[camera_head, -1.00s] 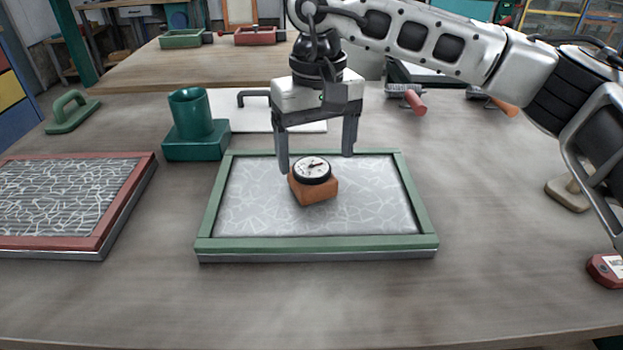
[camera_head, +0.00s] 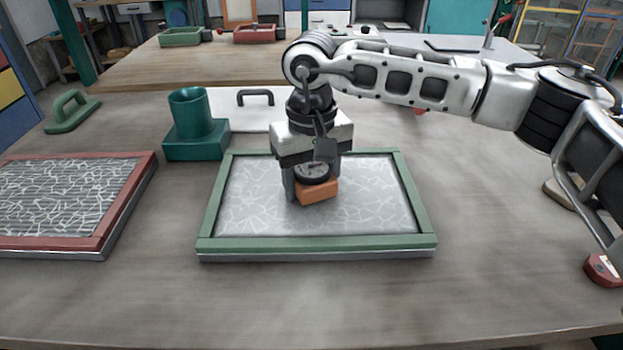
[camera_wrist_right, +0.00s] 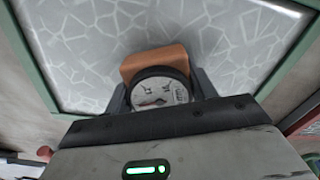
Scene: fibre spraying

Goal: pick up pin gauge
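The pin gauge, an orange block with a round white dial, is at the middle of the green-framed panel (camera_head: 375,215). Its orange base shows in the head view (camera_head: 318,192), with the dial partly under my gripper. My right gripper (camera_head: 313,180) is lowered over it, fingers down, one on each side. In the right wrist view the dial (camera_wrist_right: 160,92) sits between the two fingers, which look closed against its sides; the orange base extends beyond it. The gauge appears to rest on the panel's grey, fibre-patterned face. My left gripper is out of view.
A red-framed panel (camera_head: 103,240) lies at the left. A teal cup on a block (camera_head: 195,140) stands behind, near a green-handled tool (camera_head: 70,115) and a white board with a dark handle (camera_head: 240,112). A red object (camera_head: 604,268) is at the right edge. The table front is clear.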

